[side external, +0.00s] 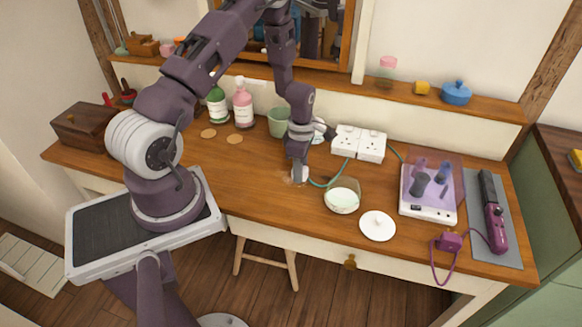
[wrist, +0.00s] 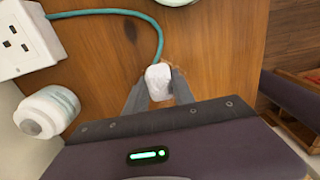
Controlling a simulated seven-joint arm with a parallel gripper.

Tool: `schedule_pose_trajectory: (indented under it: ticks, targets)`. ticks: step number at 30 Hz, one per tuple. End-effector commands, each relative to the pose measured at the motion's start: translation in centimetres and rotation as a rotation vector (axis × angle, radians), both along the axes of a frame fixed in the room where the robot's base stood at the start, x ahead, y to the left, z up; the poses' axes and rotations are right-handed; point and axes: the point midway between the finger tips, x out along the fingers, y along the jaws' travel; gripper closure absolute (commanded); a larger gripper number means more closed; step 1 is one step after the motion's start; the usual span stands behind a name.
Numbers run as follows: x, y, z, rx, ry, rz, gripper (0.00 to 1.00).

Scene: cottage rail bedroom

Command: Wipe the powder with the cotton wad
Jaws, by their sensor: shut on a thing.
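The cotton wad (side external: 303,175) is a small white lump at the desk surface, in the middle of the wooden desk in the side view. My gripper (side external: 298,166) points down and is shut on the wad. In the wrist view the wad (wrist: 158,82) sits between the fingertips of my gripper (wrist: 157,92), over the wood.
A glass bowl (side external: 342,197) with pale contents and a white lid (side external: 377,225) lie to the right. A white socket block (side external: 360,143) with a green cord stands behind. Bottles (side external: 243,108) and a green cup (side external: 278,124) stand at the back left. The front left desk is clear.

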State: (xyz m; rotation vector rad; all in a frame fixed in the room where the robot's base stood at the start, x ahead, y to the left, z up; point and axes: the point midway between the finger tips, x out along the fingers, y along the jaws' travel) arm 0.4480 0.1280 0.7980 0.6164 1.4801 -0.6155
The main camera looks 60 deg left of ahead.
Motion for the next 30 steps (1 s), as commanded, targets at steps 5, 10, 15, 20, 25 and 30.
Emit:
schedule_pose_trajectory:
  ticks: [5, 10, 15, 20, 25, 30]
  targets:
    - [1.1, -1.1, 0.0, 0.000, 0.000, -0.001, 1.00]
    - [1.8, -2.2, 0.1, -0.001, 0.002, 0.000, 1.00]
    - [0.6, -2.7, -0.1, -0.001, 0.002, 0.004, 1.00]
    - [-0.5, -1.6, -0.2, 0.000, 0.003, 0.006, 1.00]
    - [-1.6, -0.5, -0.1, 0.001, 0.002, 0.005, 1.00]
    - [-2.7, 0.6, -0.2, -0.001, 0.004, 0.005, 1.00]
